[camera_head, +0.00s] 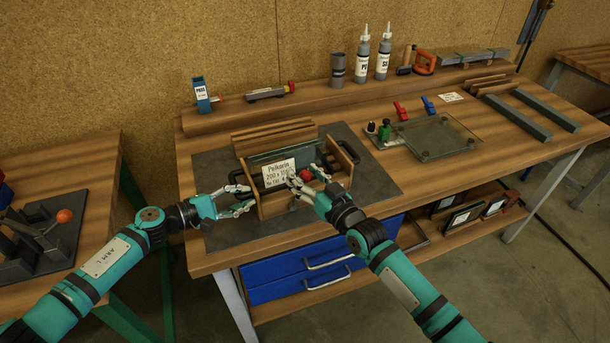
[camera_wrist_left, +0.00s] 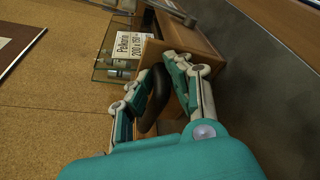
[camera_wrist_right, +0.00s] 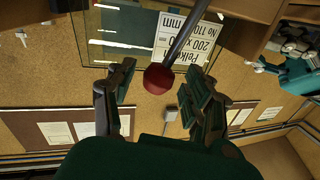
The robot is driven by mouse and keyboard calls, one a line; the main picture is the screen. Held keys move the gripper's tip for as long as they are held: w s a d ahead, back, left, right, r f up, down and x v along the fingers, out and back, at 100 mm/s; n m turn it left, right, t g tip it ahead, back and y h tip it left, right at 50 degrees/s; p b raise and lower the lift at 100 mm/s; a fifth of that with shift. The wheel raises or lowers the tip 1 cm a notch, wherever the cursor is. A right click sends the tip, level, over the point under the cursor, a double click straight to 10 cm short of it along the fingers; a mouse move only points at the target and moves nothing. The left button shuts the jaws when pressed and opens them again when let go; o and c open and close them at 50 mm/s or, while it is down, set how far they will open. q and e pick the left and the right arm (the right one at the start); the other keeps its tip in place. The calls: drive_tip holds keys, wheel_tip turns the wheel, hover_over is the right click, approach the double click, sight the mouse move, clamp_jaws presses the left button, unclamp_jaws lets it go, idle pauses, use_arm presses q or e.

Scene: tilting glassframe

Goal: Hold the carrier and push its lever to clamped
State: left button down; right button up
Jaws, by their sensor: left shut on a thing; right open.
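The wooden carrier (camera_head: 342,161) stands on the dark mat, holding a glass pane with a white printed label (camera_head: 279,172). My left gripper (camera_head: 243,198) is shut on the carrier's dark handle (camera_wrist_left: 156,100) at its left end. The lever's red ball knob (camera_head: 305,175) is at the carrier's front; its grey rod (camera_wrist_right: 181,38) shows in the right wrist view. My right gripper (camera_head: 301,183) is open, with the red knob (camera_wrist_right: 158,77) in view between its fingers and no clear contact. The lever's foot is hidden in the head view.
The dark mat (camera_head: 220,225) has free room around the carrier. A glass plate on a stand (camera_head: 437,137) and red and blue clamps (camera_head: 401,110) lie to the right. Bottles (camera_head: 383,53) stand on the back shelf. A side table (camera_head: 95,180) is at the left.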

drive_tip(key=shift+a, duration=0.1)
clamp_jaws()
idle(0.3)
